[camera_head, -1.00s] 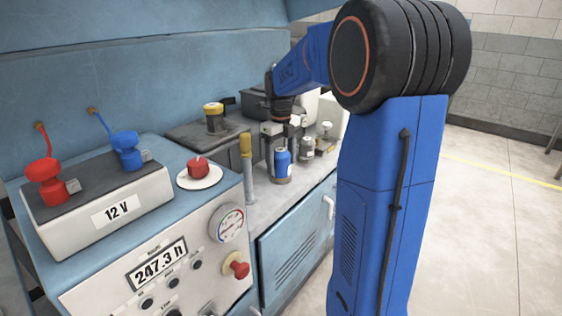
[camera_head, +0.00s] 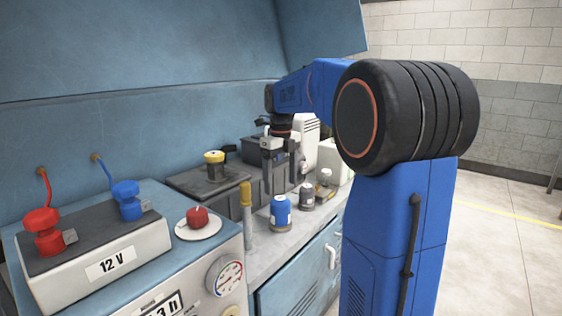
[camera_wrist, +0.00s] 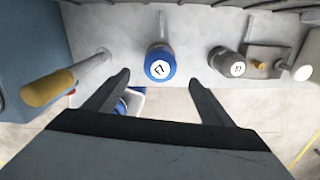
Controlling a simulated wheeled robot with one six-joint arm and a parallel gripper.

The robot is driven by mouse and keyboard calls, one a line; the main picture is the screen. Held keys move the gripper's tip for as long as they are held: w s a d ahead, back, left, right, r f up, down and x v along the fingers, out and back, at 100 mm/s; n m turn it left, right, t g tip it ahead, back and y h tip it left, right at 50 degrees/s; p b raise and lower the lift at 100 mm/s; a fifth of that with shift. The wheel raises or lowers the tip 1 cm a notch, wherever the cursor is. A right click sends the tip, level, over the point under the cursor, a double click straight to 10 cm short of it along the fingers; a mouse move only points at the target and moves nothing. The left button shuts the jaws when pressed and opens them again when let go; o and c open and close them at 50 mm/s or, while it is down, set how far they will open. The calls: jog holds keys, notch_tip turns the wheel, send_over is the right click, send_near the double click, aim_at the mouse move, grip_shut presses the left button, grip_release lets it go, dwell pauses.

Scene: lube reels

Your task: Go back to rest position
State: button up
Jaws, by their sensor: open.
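My gripper (camera_head: 280,165) is open and empty in the head view. It hangs pointing down above the grey worktop, higher than a blue can (camera_head: 280,212) that stands upright on the worktop. In the wrist view my gripper's two fingers (camera_wrist: 158,95) are spread wide. The blue can's top (camera_wrist: 160,65) shows beyond the fingertips, between them in the picture and apart from them. My arm's large black joint covers part of the right side of the head view.
A dark can (camera_head: 307,197) stands right of the blue can. A yellow-topped post (camera_head: 246,205) stands left of it. The 12 V unit (camera_head: 95,240) is at left. Open floor lies at right.

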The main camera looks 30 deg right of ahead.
notch_tip(320, 180, up, 7)
dwell(0.3)
jog(key=s+a+f+n+t, duration=0.1)
jog(key=s+a+f+n, duration=0.2)
jog(key=s+a+n, duration=0.35)
jog(key=s+a+f+n+t, duration=0.1)
jog(key=s+a+f+n, duration=0.25)
jog(key=s+n, duration=0.6)
jog(key=s+a+f+n+t, duration=0.1)
jog(key=s+a+f+n, duration=0.2)
jog(key=s+f+n, duration=0.3)
jog(key=s+a+f+n+t, duration=0.1)
jog(key=s+a+f+n, duration=0.2)
jog(key=s+f+n, duration=0.3)
jog(key=s+n, duration=0.2)
jog(key=n, duration=0.3)
jog(key=shift+f+t, duration=0.3)
jog(key=shift+t, duration=0.1)
